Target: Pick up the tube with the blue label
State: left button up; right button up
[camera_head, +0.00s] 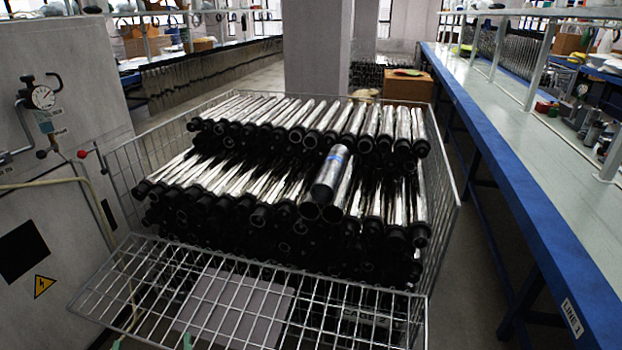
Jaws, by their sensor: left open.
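The tube with the blue label (331,172) lies on top of the lower front layer of tubes, right of the middle of the basket. It is a silver tube with a blue band near its far end, and its near end points towards me. Many other silver tubes with black ends (290,187) lie stacked around and under it. My left gripper (151,343) shows only as two green fingertips at the bottom edge. The tips are apart with nothing seen between them, well below and left of the labelled tube. My right gripper is not in view.
A wire mesh basket (447,214) holds the tubes, its front panel (250,305) folded outwards towards me. A grey machine cabinet (60,110) with a gauge stands at the left. A long blue-edged workbench (520,185) runs along the right. A pillar (317,45) stands behind.

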aim_at(324, 189)
jog(key=i+z, duration=0.35)
jog(key=i+j+z, duration=0.15)
jog(key=i+z, duration=0.25)
jog(key=i+j+z, duration=0.2)
jog(key=z, duration=0.15)
jog(key=i, duration=0.05)
